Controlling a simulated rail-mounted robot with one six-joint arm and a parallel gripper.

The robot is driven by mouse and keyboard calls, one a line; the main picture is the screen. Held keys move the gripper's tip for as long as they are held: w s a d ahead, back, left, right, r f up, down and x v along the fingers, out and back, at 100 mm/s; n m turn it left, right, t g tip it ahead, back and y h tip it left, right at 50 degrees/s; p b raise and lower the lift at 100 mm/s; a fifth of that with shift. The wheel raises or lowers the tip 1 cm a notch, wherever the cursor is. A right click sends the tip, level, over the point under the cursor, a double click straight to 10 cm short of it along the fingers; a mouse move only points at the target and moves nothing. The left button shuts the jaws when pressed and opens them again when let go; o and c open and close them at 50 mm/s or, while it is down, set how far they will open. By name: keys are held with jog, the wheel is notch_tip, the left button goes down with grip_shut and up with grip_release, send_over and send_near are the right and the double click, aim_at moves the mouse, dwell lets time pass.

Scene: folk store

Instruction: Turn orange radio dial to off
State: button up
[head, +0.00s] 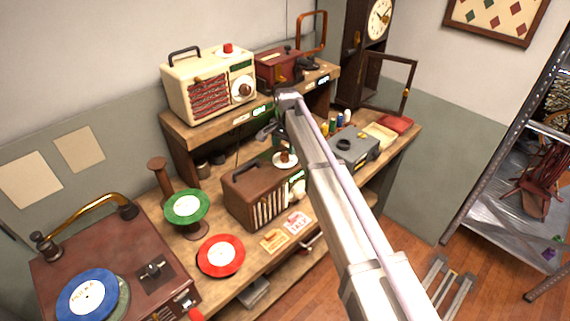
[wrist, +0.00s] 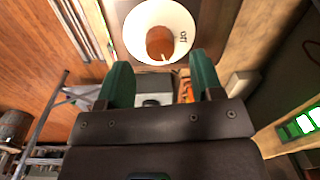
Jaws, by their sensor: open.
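In the wrist view, a round white dial plate (wrist: 128,27) carries an orange-brown knob (wrist: 159,43) with a small light pointer mark at its lower edge. A dark "OFF" label (wrist: 184,37) is printed on the plate's right side. My gripper (wrist: 158,75) has two green fingers spread wide apart with nothing between them. The dial lies just past the fingertips, near the middle of the gap. In the head view, my gripper (head: 270,133) is partly hidden by my arm, above a brown radio (head: 240,196). The radio's front right is partly covered by my arm.
A cream radio (head: 208,88) and a red box (head: 277,66) stand on the upper shelf. A grey device (head: 354,149) sits right of my arm. Green (head: 187,206) and red (head: 221,256) records lie left, near a record player (head: 110,265).

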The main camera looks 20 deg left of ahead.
aim_at(285, 153)
jog(key=f+b, duration=0.2)
jog(key=f, duration=0.2)
jog(key=shift+w+f, duration=0.2)
jog(key=shift+r, duration=0.2)
jog(key=c, duration=0.9)
jog(key=shift+n, duration=0.5)
jog(key=n, duration=0.6)
jog(key=shift+n, duration=0.3)
jog(key=n, duration=0.6)
jog(key=shift+a+g, duration=0.1)
jog(key=shift+g, duration=0.2)
jog(key=shift+n, duration=0.3)
